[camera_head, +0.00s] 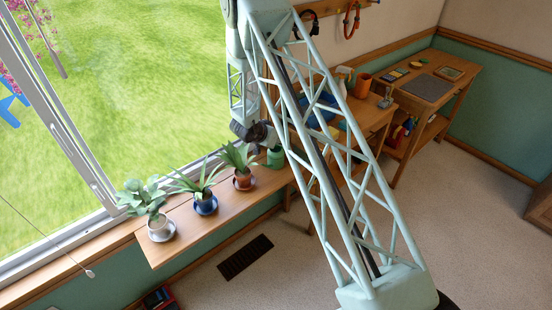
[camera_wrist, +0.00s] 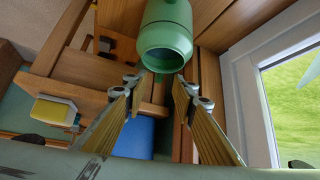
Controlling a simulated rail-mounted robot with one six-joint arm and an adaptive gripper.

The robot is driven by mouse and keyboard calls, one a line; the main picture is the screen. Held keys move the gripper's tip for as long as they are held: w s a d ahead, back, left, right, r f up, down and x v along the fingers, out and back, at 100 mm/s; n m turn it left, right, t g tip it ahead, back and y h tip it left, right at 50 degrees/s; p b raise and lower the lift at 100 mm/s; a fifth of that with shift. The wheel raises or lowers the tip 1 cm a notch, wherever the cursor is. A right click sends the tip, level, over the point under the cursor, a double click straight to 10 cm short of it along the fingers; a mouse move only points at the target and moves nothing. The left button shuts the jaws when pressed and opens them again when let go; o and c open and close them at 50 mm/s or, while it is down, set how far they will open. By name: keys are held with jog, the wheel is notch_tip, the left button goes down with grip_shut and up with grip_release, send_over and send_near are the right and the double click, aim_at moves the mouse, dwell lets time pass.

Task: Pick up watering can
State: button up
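The green watering can (camera_head: 275,157) stands at the far end of the window shelf, partly behind my arm's lattice. In the wrist view the green can (camera_wrist: 167,30) is at the top centre, with its round open end facing the camera. I cannot make out its spout or handle. My gripper (camera_wrist: 157,84) is open, with its two fingers apart on either side of the line to the can. The can shows just beyond the fingertips, and nothing is held between them. In the head view my gripper (camera_head: 262,134) is a dark shape just above and left of the can.
Potted plants on saucers, in a white (camera_head: 158,222), a blue (camera_head: 206,204) and a brown pot (camera_head: 243,179), line the shelf (camera_head: 172,247) beside the window. A wooden bench (camera_head: 376,115) holds a terracotta pot (camera_head: 362,86). A desk (camera_head: 455,75) stands farther right. The carpet is mostly clear.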

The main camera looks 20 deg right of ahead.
jog(key=shift+x, duration=0.9)
jog(key=shift+b+x, duration=0.8)
jog(key=shift+x, duration=1.8)
jog(key=shift+d+r, duration=0.1)
jog(key=shift+r, duration=0.05)
jog(key=shift+c, duration=0.5)
grip_shut()
